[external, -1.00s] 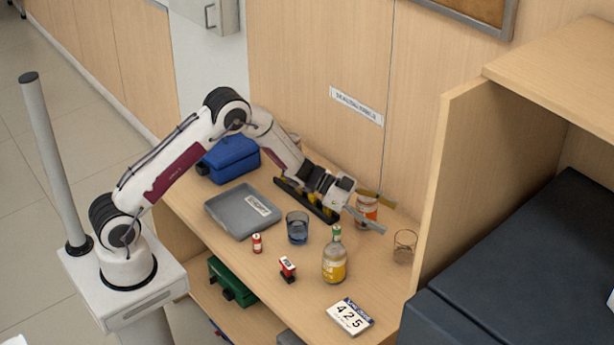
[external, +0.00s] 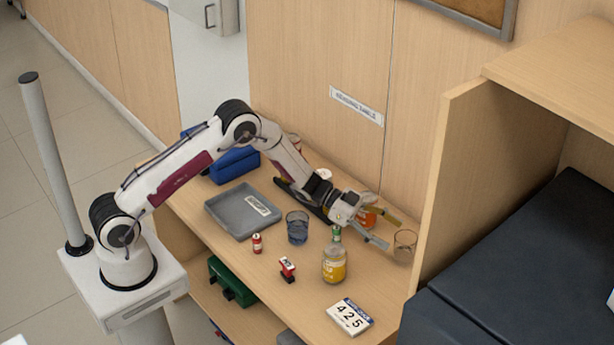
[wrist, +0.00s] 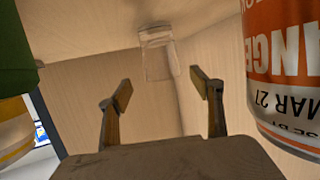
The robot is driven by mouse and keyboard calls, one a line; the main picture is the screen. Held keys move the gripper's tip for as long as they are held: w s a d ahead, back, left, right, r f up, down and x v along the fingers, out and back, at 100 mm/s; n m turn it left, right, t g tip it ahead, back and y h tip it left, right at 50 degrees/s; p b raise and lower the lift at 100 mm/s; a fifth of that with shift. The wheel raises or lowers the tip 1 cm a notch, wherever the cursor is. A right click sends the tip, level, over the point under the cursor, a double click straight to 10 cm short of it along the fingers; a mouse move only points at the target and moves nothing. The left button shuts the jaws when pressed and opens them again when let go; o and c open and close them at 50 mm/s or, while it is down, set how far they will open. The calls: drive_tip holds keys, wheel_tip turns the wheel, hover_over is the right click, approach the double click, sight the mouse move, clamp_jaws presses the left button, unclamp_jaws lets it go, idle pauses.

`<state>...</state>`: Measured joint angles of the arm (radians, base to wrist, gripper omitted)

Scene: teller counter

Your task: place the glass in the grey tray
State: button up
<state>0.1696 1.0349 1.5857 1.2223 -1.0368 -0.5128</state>
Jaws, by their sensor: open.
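A clear glass (external: 404,246) stands at the right of the counter near the partition; it also shows, upside down, in the wrist view (wrist: 158,55). A second, blue-tinted glass (external: 297,228) stands beside the grey tray (external: 229,213). The tray is left of centre and holds a white label but no glass. My gripper (external: 389,232) is open and empty, low over the counter, its fingers pointing at the clear glass. In the wrist view the glass lies beyond and between the fingertips (wrist: 163,91), apart from them.
A yellow bottle (external: 334,263) stands on the near side.

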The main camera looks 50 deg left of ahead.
drive_tip(key=shift+w+d+f, duration=0.1)
drive_tip(key=shift+w+d, duration=0.05)
drive_tip(key=shift+d, duration=0.2)
drive_tip(key=shift+w+x, duration=0.1)
drive_tip(key=shift+x, duration=1.2)
drive_tip(key=shift+w+x, duration=0.15)
drive_tip(key=shift+x, duration=1.15)
drive_tip(key=c, duration=1.5)
drive_tip(key=shift+r, duration=0.45)
wheel_tip(320, 180, up, 9)
drive_tip(key=shift+r, duration=0.15)
